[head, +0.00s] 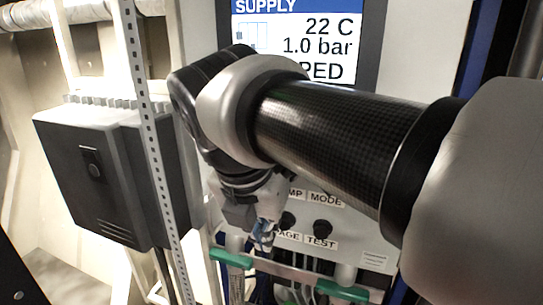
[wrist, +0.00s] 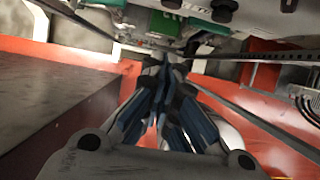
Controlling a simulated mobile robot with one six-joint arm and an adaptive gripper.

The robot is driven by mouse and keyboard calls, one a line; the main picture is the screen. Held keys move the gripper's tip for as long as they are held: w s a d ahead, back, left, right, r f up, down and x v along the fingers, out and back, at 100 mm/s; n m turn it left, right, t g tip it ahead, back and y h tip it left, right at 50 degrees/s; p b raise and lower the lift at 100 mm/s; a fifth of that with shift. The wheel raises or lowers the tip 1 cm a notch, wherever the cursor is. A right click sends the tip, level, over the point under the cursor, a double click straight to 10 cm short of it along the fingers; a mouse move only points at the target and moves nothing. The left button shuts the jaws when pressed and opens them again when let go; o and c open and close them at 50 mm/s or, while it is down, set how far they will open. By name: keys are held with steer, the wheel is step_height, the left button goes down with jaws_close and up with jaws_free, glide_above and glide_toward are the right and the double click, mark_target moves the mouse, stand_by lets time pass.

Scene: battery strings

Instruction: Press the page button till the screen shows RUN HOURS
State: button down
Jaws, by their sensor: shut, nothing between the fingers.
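The screen (head: 300,40) is lit in the head view. Below is the control panel (head: 350,225) with labels ending in MP and AGE, and MODE and TEST in full. Black round controls (head: 287,219) and (head: 323,227) sit between the label rows. The page label (head: 289,236) is partly covered by my gripper (head: 263,238), which is shut and empty just left of it. Contact with a button cannot be told. In the wrist view my fingers (wrist: 164,66) are together, pointing toward the panel's lower edge.
A green-ended rail (head: 290,274) runs below the panel, close under my gripper. A dark box (head: 110,170) and a perforated upright (head: 148,130) stand to the left. In the wrist view, orange-red beams (wrist: 105,68) lie below the panel.

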mark_target(284, 224)
steer(key=w+d+f, duration=0.2)
steer(key=w+f, duration=0.3)
steer(key=w, duration=0.1)
steer(key=shift+f, duration=0.25)
steer(key=shift+w+d+r+p, duration=0.15)
steer(key=shift+w+d+p, duration=0.15)
steer(key=shift+w+p, duration=0.55)
